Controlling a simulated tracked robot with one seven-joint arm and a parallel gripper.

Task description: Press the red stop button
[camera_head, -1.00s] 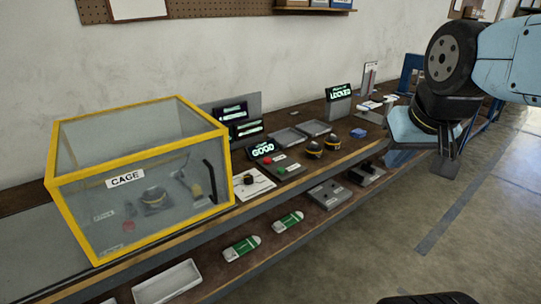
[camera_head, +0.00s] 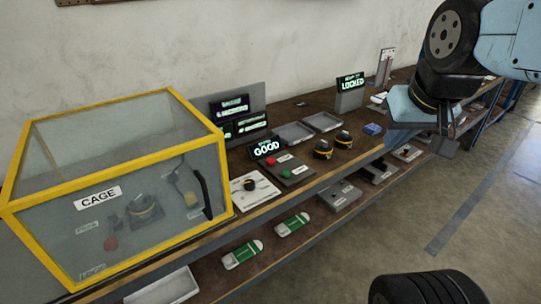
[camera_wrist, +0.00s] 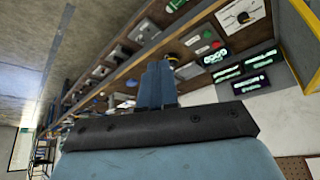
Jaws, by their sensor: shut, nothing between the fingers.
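A small control box (camera_head: 297,174) with a red button (camera_head: 284,158) and a green button (camera_head: 270,161) sits on the bench, in front of a display (camera_head: 265,148) reading GOOD. The box also shows in the wrist view (camera_wrist: 193,40), upside down. My gripper (camera_head: 443,145) hangs in the air at the right, well away from both red things. In the wrist view its fingers (camera_wrist: 158,86) are together and empty.
The bench (camera_head: 300,196) runs along the wall, with a lower shelf holding green-and-white packs (camera_head: 242,254) and grey boxes. Trays (camera_head: 293,133), yellow-black round parts (camera_head: 323,149) and a LOCKED display (camera_head: 350,84) stand on top. The floor (camera_head: 480,240) at the right is clear.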

